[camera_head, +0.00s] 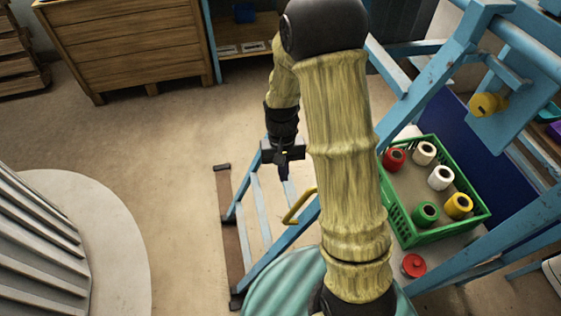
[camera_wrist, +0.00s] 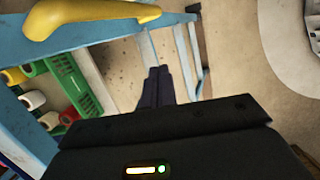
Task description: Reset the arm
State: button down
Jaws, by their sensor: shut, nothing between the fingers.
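My gripper (camera_head: 284,176) hangs at the end of my bent arm, in front of a blue frame in the head view. Its fingers are shut with nothing between them. In the wrist view the closed dark fingertips (camera_wrist: 158,72) point away over the floor and the blue frame's bars. My arm hides part of the frame and the area behind it.
A green crate (camera_head: 399,222) with several thread spools stands at right, beside a red round item (camera_head: 413,265). A blue frame (camera_head: 267,262) with a yellow handle (camera_head: 299,207) is close to my gripper. A wooden crate (camera_head: 130,45) stands behind. Floor at left centre is clear.

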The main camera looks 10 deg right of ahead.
jog(key=shift+w, duration=0.1)
jog(key=s+d+r+t+p, duration=0.1)
jog(key=s+r+p, duration=0.1)
jog(key=r, duration=0.4)
jog(key=s+d+r+t+p, duration=0.1)
jog(key=s+r+t+p, duration=0.1)
jog(key=r, duration=0.5)
jog(key=s+d+r+n+t+p, duration=0.1)
jog(key=s+r+t+p, duration=0.1)
jog(key=r+p, duration=0.4)
jog(key=shift+s+r, duration=0.7)
jog(key=shift+s, duration=0.2)
